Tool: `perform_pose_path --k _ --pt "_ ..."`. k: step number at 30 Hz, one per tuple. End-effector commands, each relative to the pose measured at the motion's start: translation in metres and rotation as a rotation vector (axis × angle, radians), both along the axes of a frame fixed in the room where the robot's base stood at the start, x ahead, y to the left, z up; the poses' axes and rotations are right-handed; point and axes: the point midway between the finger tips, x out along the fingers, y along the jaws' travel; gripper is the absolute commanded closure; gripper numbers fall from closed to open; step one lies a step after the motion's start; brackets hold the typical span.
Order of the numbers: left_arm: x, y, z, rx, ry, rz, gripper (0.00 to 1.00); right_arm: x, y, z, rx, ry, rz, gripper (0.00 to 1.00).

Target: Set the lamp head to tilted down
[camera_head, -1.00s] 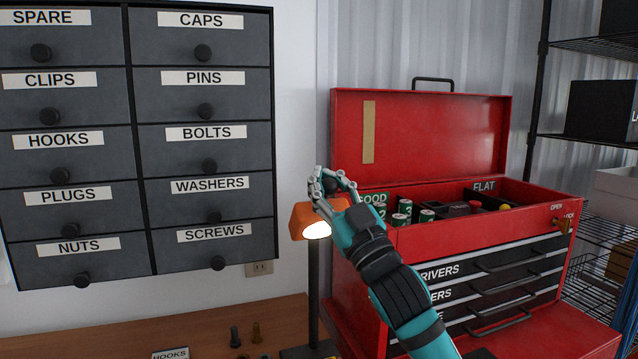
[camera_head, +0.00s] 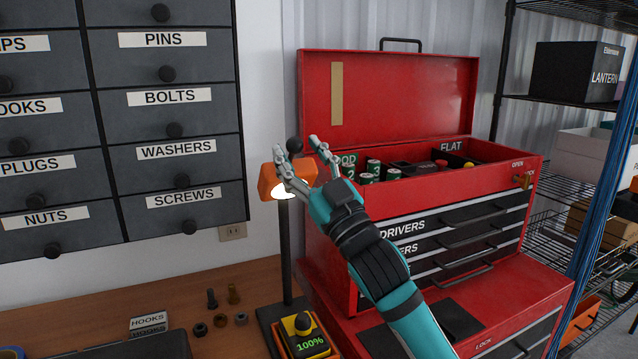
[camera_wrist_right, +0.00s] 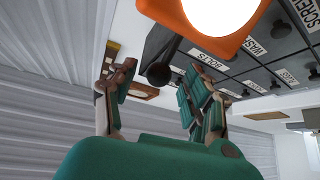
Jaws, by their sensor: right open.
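The desk lamp has an orange head (camera_head: 269,182), lit on its underside, on a dark upright post (camera_head: 285,245). A black ball knob (camera_head: 294,145) shows just above the head. In the right wrist view the lit head (camera_wrist_right: 250,35) is at the top and the knob (camera_wrist_right: 158,74) sticks out from its dark arm. My right gripper (camera_head: 296,147) is open, its fingers spread at the lamp, with the knob showing between the fingertips. I cannot tell whether a finger touches the lamp; one finger overlaps the head in the head view. My left gripper is out of view.
A red toolbox (camera_head: 400,100) with its lid raised stands close on the right. Labelled drawers (camera_head: 170,120) hang on the left wall. A yellow-black battery charger (camera_head: 303,335) sits by the lamp foot. Several bolts and nuts (camera_head: 222,319) lie on the wooden bench (camera_head: 180,295).

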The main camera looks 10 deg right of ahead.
Motion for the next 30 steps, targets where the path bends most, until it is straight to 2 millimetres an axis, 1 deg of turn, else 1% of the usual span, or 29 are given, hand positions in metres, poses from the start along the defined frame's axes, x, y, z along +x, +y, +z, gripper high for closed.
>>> perform_pose_path --k 1,7,13,18,30 --pt "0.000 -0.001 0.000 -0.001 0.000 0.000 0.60 -0.008 -0.005 -0.008 0.000 0.003 0.000 0.49" --pt "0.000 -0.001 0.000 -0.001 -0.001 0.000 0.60 -0.039 -0.023 -0.033 -0.002 0.004 -0.001 0.49" --pt "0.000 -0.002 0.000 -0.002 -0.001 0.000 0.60 -0.061 -0.037 -0.050 -0.003 0.005 -0.001 0.49" --pt "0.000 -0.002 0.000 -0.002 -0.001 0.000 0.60 -0.069 -0.041 -0.055 -0.003 0.003 -0.001 0.49" --pt "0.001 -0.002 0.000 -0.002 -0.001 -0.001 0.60 -0.070 -0.042 -0.056 -0.002 0.002 -0.001 0.49"
